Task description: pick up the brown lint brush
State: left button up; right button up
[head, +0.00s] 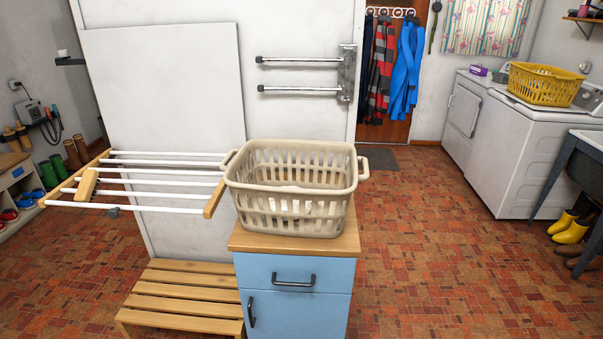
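I cannot make out a brown lint brush for certain in the head view. A beige slatted laundry basket (292,182) stands on the wooden top of a blue cabinet (294,297). Its near wall and rim hide much of its inside, and its contents cannot be told. A short tan wooden piece (87,184) shows at the left of the drying rack (150,187); I cannot tell whether it is part of the rack. Neither of my grippers is in view.
A slatted wooden bench (184,297) stands low left of the cabinet. White machines (511,151) with a yellow basket (544,84) stand at the right, near a dark sink (585,160). Open brick floor (430,245) lies right of the cabinet.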

aim_at(88, 183)
jog(key=u, duration=1.35)
jog(key=i+j, duration=0.25)
jog(key=i, duration=0.2)
jog(key=i+j, duration=0.25)
jog(key=i, duration=0.25)
